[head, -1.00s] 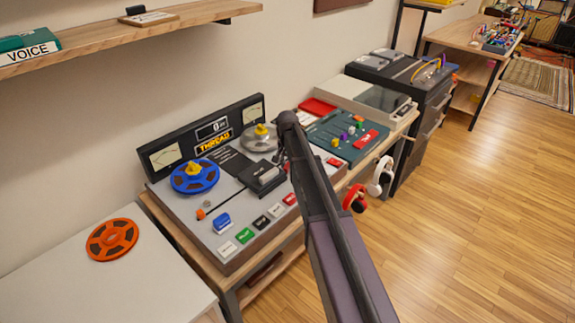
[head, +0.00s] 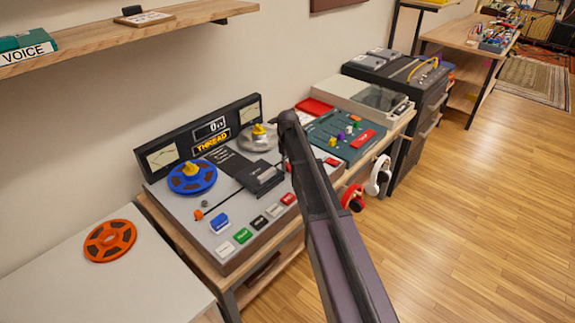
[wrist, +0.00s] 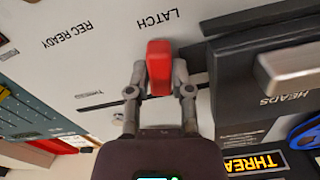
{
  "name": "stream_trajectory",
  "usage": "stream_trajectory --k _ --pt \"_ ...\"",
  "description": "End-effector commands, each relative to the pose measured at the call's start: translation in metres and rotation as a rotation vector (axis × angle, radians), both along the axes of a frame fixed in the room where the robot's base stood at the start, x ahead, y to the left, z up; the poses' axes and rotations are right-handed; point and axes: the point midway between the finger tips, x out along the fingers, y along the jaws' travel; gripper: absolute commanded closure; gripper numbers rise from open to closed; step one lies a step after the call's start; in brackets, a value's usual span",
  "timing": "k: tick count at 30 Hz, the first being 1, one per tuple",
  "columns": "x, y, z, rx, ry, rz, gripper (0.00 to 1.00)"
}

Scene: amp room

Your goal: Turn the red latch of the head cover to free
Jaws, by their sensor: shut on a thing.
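The red latch (wrist: 158,62) stands beside the printed word LATCH in the wrist view. My gripper (wrist: 160,80) is shut on it, with one finger on each side. The head cover (wrist: 232,70), a dark block, is just right of the latch in the wrist view; a pale bar and the word HEADS show beyond it. In the head view the dark head cover (head: 262,177) sits mid-deck on the tape machine (head: 195,225).
A blue reel (head: 190,180) and a silver reel (head: 262,142) sit on the deck, with several coloured buttons in front. A teal mixer (head: 330,140) stands to the right. An orange reel (head: 109,240) lies on the white table. The wooden floor at right is clear.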

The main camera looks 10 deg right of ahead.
Motion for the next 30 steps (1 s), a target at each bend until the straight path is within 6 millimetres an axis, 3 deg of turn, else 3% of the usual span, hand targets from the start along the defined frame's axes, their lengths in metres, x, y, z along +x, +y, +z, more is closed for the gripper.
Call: stream_trajectory --k 12,28,29,30 --pt "0.0023 -0.0028 0.0 -0.001 -0.001 0.237 1.0" --pt "0.0026 -0.0038 0.0 -0.002 -0.002 0.268 1.0" --pt "0.0026 -0.0038 0.0 -0.002 -0.002 0.268 0.66" --pt "0.0026 -0.0039 0.0 -0.002 -0.002 0.268 0.54"
